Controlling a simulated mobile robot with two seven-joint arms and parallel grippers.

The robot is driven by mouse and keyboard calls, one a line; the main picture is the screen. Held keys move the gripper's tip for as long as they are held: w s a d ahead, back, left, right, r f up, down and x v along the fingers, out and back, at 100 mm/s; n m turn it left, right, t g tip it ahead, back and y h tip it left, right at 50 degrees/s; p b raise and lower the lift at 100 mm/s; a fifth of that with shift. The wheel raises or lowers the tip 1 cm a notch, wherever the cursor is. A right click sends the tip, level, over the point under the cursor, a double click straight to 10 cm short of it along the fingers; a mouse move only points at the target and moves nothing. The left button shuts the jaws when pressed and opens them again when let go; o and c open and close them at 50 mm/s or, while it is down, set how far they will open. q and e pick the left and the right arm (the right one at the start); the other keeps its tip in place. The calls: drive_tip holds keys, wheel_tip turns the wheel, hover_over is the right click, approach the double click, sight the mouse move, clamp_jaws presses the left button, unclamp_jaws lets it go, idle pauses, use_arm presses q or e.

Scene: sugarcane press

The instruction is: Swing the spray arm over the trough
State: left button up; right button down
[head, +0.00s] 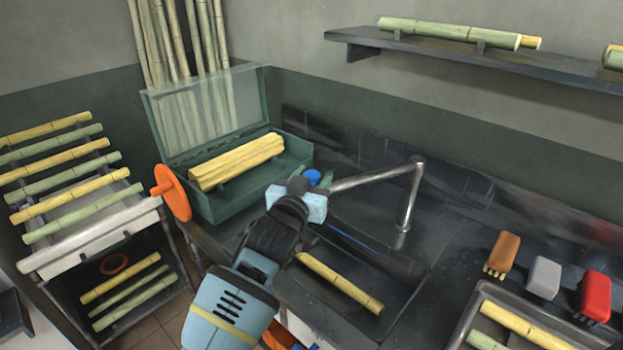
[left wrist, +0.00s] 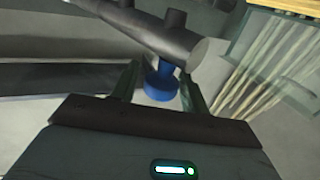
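The metal spray arm (head: 376,180) runs left from its upright post (head: 410,200) at the back of the counter and ends in a head with a blue knob (head: 312,177). The dark trough (head: 395,285) lies below and in front, with a yellow cane stick (head: 340,283) in it. My left gripper (head: 309,186) is at the arm's end. In the left wrist view its fingers (left wrist: 160,88) stand on either side of the blue knob (left wrist: 159,84), with a slim gap visible on the left; firm contact is not shown. My right gripper is not in view.
A green open box (head: 215,205) with yellow canes stands left of the trough, beside an orange wheel (head: 175,193). A cane rack (head: 90,245) is at left. Brushes (head: 543,277) and a tray (head: 472,312) are at right. A shelf (head: 470,62) hangs above.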

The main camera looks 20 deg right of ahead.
use_arm(q)
drive_tip(key=shift+o, duration=0.6)
drive_tip(key=shift+f, duration=0.1)
drive_tip(key=shift+a, duration=0.1)
drive_tip(key=shift+s+a, duration=0.45)
drive_tip(key=shift+s, duration=0.15)
drive_tip(key=v, duration=0.6)
drive_tip(key=shift+p, duration=0.45)
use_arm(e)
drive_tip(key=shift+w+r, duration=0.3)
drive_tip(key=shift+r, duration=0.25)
use_arm(q)
drive_tip(key=shift+s+f, duration=0.1)
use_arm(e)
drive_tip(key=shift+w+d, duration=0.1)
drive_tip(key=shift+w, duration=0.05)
